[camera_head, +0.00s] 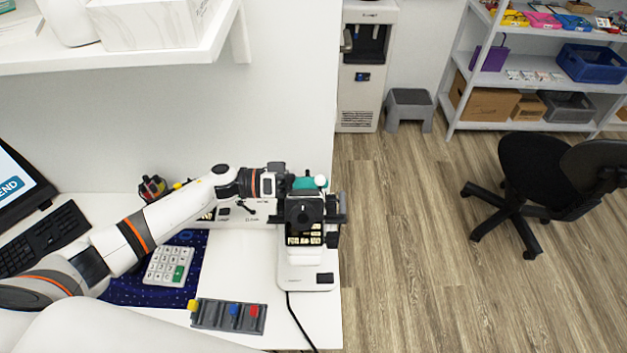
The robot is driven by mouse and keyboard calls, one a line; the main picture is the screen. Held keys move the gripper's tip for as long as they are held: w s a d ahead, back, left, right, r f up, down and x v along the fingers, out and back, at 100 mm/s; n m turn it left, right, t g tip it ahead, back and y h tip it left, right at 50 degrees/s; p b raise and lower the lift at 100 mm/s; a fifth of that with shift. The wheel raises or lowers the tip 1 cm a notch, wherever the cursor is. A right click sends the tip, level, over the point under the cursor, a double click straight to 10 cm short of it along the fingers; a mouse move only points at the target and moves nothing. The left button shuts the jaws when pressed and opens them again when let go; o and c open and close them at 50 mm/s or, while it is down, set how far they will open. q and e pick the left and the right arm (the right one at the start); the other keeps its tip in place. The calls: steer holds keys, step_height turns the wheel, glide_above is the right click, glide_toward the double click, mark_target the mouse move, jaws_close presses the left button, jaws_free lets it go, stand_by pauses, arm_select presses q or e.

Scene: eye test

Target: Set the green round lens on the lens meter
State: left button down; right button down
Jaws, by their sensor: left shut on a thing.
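The lens meter (304,262), white with a black head, stands upright near the right edge of the white desk. My left gripper (292,182) is at the back of its head, shut on what seems to be the green round lens, mostly hidden by the fingers and the meter. A teal-green patch (304,183) shows beside the fingertips; I cannot tell whether it is the lens or part of the meter. Contact between lens and meter cannot be made out. My right gripper is out of view.
A dark grey slotted holder (213,315) at the front carries yellow, blue and red pieces, with a gap between yellow and blue. A keypad (168,266) lies on a blue mat (127,291). A pen cup (152,188) stands behind my arm. A black cable (299,322) runs forward from the meter.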

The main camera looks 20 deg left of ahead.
arm_select(q)
steer(key=shift+s+f, duration=0.15)
steer(key=shift+f, duration=0.15)
steer(key=shift+d, duration=0.1)
stand_by(0.3)
steer(key=c, duration=1.5)
jaws_free()
steer(key=shift+o, duration=0.8)
steer(key=shift+s+r, duration=0.1)
steer(key=shift+s, duration=0.15)
steer(key=shift+w+f, duration=0.1)
steer(key=shift+f, duration=0.1)
